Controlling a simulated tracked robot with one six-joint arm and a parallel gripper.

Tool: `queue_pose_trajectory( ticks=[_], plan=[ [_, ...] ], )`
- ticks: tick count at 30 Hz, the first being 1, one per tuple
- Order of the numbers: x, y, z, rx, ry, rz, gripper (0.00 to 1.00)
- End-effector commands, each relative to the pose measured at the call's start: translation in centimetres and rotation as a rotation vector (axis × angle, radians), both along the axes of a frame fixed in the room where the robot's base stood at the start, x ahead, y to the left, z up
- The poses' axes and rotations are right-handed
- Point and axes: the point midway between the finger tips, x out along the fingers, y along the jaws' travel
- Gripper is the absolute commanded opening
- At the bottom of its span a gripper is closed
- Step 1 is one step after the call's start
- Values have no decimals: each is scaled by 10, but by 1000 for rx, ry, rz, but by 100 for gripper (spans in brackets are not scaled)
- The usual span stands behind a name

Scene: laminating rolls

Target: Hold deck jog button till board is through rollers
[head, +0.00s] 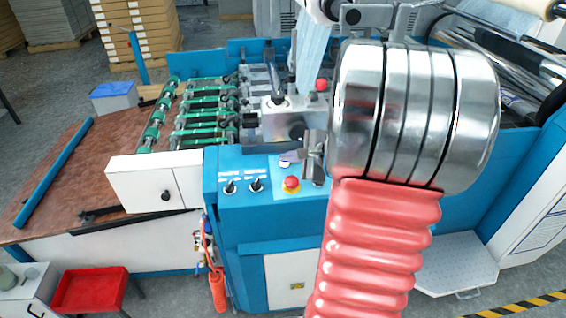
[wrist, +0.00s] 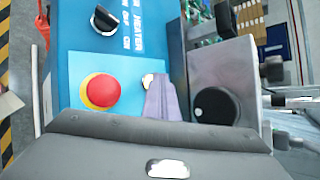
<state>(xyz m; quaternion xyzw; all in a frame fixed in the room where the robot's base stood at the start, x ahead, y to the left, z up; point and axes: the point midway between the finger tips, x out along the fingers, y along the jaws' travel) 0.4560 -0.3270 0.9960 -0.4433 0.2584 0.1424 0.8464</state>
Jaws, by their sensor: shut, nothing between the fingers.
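My gripper (head: 291,157) is shut and empty over the blue control panel (head: 240,203). In the wrist view the closed grey-purple fingers (wrist: 165,100) reach to a small white button (wrist: 148,80) and partly cover it. I cannot tell whether the tips touch or press it. The button has no readable label here. The feed deck with green rollers (head: 200,112) lies left of the panel in the head view. No board can be made out in the rollers; my arm hides part of the machine.
A red emergency stop (wrist: 101,91) on a yellow base sits close beside the fingers. A black selector knob (wrist: 104,20), marked HEATER, is farther along the panel. A metal block with a black round knob (wrist: 216,104) stands on the other side of the fingers.

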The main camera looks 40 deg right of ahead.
Motion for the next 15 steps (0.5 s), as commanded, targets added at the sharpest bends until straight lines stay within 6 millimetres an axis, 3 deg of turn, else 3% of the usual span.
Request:
queue_pose_trajectory(
  ticks=[15],
  plan=[
    [-2,1,13,-1,0,1,0]
  ],
)
